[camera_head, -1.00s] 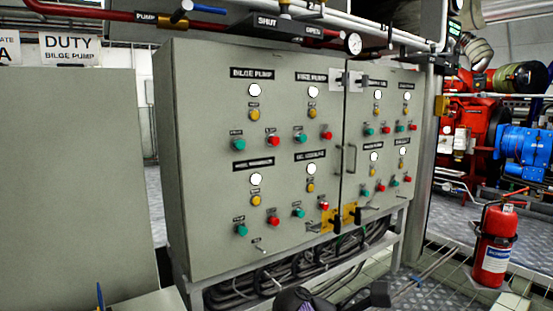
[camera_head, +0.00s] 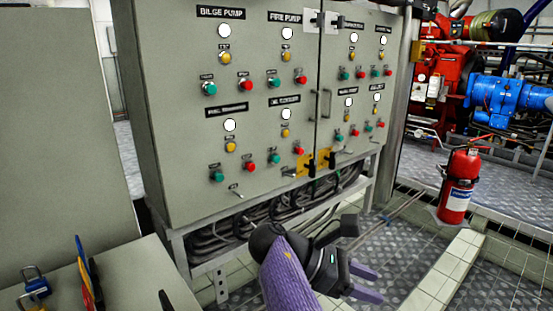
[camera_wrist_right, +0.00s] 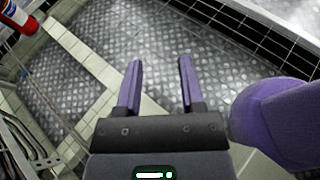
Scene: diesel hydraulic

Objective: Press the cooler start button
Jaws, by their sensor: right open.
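A grey control cabinet (camera_head: 165,100) carries several groups of green, red and yellow buttons under white lamps and black labels. The labels are too small to read surely apart from bilge pump and fire pump, so I cannot tell which green button is the cooler start. Green buttons include one at lower left (camera_head: 217,176) and one at lower middle (camera_head: 274,160). My right gripper (camera_head: 372,282) is open and empty, low in front of the cabinet and apart from it. Its purple fingers show in the right wrist view (camera_wrist_right: 159,65) over metal floor. My left gripper is out of view.
Cables (camera_head: 240,232) run below the cabinet. A red fire extinguisher (camera_head: 459,187) stands on the floor at right. A red machine and a blue machine (camera_head: 510,105) are behind. A grey bench (camera_head: 130,275) with tools and a padlock (camera_head: 35,282) is at lower left.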

